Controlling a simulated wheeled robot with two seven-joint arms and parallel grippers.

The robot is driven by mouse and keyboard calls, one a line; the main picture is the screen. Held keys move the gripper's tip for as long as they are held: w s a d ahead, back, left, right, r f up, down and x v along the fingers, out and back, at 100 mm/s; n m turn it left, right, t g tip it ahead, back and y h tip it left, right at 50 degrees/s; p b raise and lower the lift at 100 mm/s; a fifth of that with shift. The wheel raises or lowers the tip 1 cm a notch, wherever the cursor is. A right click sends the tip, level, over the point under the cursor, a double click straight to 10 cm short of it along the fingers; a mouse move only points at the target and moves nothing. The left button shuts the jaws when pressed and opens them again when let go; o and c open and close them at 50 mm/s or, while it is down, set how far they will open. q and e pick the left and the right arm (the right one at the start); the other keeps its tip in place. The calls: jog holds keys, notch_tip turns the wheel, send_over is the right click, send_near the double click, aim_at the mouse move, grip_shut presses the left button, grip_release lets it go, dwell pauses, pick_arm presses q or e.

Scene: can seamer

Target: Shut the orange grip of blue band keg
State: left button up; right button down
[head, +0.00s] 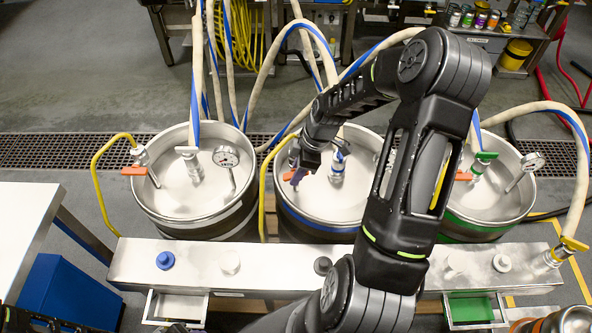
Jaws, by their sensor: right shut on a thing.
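The blue band keg (312,218) stands in the middle of the row, an open-topped steel keg with a blue stripe around its side. Its orange grip (288,176) shows only as a small patch at the keg's left rim, by a yellow hose; my gripper hides the rest. My right gripper (298,179) reaches down over the keg's left side and is shut on the orange grip. The grip's exact angle cannot be told. My right arm covers the keg's right part. My left gripper is not in view.
A left keg (178,206) with its own orange grip (133,171) and a green band keg (490,212) stand on either side. Pale hoses (262,75) rise behind them. A steel panel (200,278) with knobs and drawers runs in front. A white table (22,225) is at the left.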

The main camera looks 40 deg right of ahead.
jog(key=shift+s+d+f+t+y+b, duration=0.1)
jog(key=shift+d+f+t+y+b, duration=0.15)
jog(key=shift+t+y+b, duration=0.45)
jog(key=shift+r+t+y+b, duration=0.15)
jog(key=shift+t+y+b, duration=0.5)
jog(key=shift+t+y, duration=0.5)
jog(key=shift+a+y, duration=0.1)
jog(key=shift+y, duration=0.15)
jog(key=c, duration=1.5)
grip_release()
jog(key=v, duration=0.8)
jog(key=shift+b, duration=0.4)
